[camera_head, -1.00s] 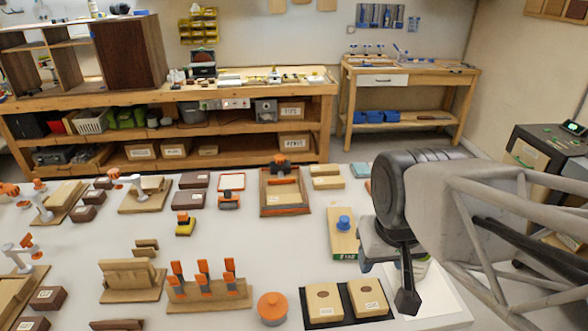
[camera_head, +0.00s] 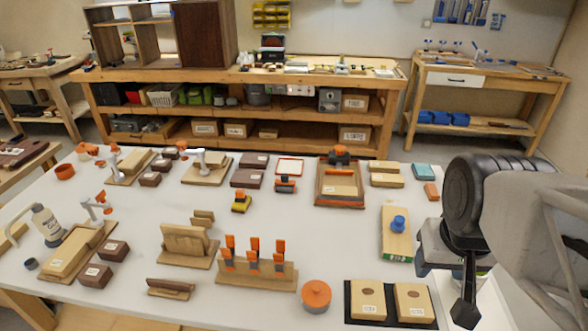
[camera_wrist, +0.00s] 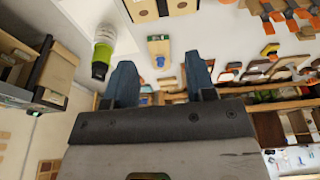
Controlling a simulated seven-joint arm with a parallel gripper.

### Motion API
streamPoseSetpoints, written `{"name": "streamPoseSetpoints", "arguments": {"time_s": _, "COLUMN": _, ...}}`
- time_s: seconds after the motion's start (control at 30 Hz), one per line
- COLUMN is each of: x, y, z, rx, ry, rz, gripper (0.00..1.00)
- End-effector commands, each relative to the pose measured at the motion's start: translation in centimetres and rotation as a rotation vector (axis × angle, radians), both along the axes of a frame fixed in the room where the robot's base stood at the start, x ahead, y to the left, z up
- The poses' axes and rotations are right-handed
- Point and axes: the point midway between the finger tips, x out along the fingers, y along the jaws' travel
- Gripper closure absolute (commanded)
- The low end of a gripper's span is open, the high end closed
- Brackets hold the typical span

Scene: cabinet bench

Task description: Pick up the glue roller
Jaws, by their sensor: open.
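I cannot tell for sure which thing is the glue roller. White tools with orange ends stand on wooden blocks at the left of the table in the head view, one nearer (camera_head: 97,206) and one farther back (camera_head: 113,163). A white-handled tool (camera_head: 200,160) stands on another block to their right. My gripper (camera_wrist: 159,68) is open and empty in the wrist view. In the head view it hangs at the right side of the table, far from these tools.
A wooden block with a blue knob (camera_head: 397,226) lies left of my gripper. A green-and-white bottle (camera_wrist: 104,42) shows beside a finger in the wrist view. An orange round pot (camera_head: 316,295), a dark tray with two wooden blocks (camera_head: 349,318) and a clamp rack (camera_head: 256,270) stand in front.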

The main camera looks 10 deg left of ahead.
Motion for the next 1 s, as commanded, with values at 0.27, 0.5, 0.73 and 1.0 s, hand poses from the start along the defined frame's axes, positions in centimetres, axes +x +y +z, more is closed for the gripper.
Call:
{"name": "streamPoseSetpoints", "arguments": {"time_s": 0.27, "x": 0.0, "y": 0.0, "z": 0.0, "rx": 0.0, "ry": 0.0, "rz": 0.0, "gripper": 0.49}}
{"name": "streamPoseSetpoints", "arguments": {"time_s": 0.5, "x": 0.0, "y": 0.0, "z": 0.0, "rx": 0.0, "ry": 0.0, "rz": 0.0, "gripper": 0.4}}
{"name": "streamPoseSetpoints", "arguments": {"time_s": 0.73, "x": 0.1, "y": 0.0, "z": 0.0, "rx": 0.002, "ry": 0.001, "rz": -0.001, "gripper": 0.4}}
{"name": "streamPoseSetpoints", "arguments": {"time_s": 1.0, "x": 2.0, "y": 0.8, "z": 0.3, "rx": 0.049, "ry": 0.028, "rz": -0.038, "gripper": 0.4}}
